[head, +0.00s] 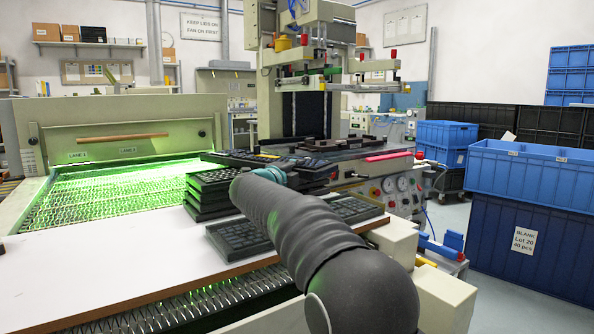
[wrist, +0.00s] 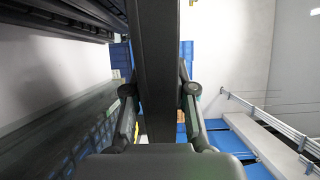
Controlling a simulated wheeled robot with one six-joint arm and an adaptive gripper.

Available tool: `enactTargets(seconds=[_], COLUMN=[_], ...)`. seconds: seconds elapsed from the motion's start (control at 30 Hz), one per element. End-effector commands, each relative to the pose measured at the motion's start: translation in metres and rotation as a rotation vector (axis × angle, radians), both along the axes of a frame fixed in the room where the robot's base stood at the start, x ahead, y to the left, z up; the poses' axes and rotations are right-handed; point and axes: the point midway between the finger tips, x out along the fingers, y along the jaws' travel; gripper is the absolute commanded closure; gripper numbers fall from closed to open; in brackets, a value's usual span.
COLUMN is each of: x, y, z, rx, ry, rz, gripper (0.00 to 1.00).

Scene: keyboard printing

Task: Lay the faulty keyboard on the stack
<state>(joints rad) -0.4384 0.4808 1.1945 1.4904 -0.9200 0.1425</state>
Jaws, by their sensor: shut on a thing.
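My gripper (head: 272,175) shows in the head view as a teal end beyond my dark sleeved arm, its fingers mostly hidden. In the wrist view its two fingers (wrist: 160,90) close on the sides of a dark keyboard (wrist: 157,60), seen edge-on. In the head view this held keyboard (head: 238,158) appears roughly level at the top of the stack (head: 205,197) of dark keyboards; I cannot tell whether it touches. Dark layered edges (wrist: 55,20) show at upper left in the wrist view. I cannot tell which keyboard is faulty.
A dark keyboard (head: 238,240) lies on the white board (head: 110,268) in front of the stack, partly behind my arm. A green-lit mesh conveyor (head: 100,190) lies left. A machine with gauges (head: 385,190) stands behind. Blue crates (head: 530,180) stand right.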

Motion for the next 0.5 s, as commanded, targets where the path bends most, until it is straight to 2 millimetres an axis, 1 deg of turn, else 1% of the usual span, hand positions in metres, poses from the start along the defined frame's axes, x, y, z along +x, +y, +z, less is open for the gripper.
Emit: enactTargets(seconds=[0.17,0.2,0.3,0.5], x=[-0.0004,-0.0004,-0.0003,-0.0002], y=[-0.0002,-0.0002,-0.0002,-0.0001], z=[-0.0018,-0.001,-0.0013,-0.0021], rx=[0.002,0.002,0.001,0.0], ry=[-0.003,-0.003,-0.003,-0.001], rz=[0.0,0.0,0.0,0.0], gripper=[1.0,0.67,0.45,0.45])
